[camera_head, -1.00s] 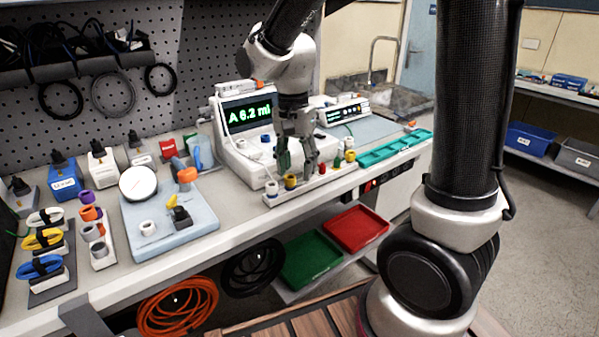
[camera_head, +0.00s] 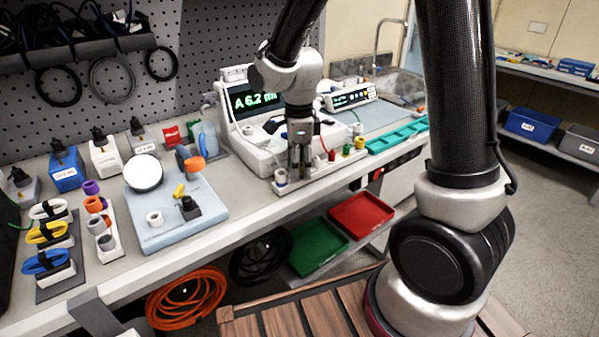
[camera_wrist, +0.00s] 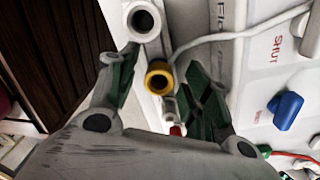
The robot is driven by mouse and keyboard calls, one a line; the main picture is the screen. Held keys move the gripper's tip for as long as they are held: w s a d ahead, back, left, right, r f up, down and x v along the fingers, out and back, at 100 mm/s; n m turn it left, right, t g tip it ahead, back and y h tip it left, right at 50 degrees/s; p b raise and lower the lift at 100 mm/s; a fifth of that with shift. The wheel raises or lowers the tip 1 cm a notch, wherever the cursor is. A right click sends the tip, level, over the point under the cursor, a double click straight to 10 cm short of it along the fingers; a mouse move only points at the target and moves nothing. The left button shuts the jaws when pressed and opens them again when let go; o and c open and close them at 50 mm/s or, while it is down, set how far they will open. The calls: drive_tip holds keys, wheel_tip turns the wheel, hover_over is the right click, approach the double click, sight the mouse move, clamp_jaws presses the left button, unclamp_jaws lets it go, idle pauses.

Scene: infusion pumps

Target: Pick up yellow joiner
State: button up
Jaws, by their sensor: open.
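The yellow joiner (camera_wrist: 160,77) is a short yellow ring with a dark bore, seen nearly end-on in the wrist view. It sits on the white rack, next to a white joiner (camera_wrist: 143,20). My gripper (camera_wrist: 161,60) is open, with its green-padded fingers on either side of the yellow joiner, and no clear contact shows. In the head view my gripper (camera_head: 299,176) points down over the near-left part of the white rack (camera_head: 322,176) and hides the yellow joiner there. The white joiner (camera_head: 281,175) stands just left of the fingers.
The pump (camera_head: 250,105) stands close behind my gripper. Small red and green pieces and another yellow piece (camera_head: 359,143) stand farther right on the rack. A teal tray (camera_head: 395,137) is to the right and a blue board (camera_head: 175,215) to the left. A white tube (camera_wrist: 215,38) runs near the joiner.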

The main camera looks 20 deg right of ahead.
drive_tip(key=shift+f, duration=0.35)
drive_tip(key=c, duration=0.8)
drive_tip(key=shift+c, duration=0.2)
drive_tip(key=shift+r, duration=0.1)
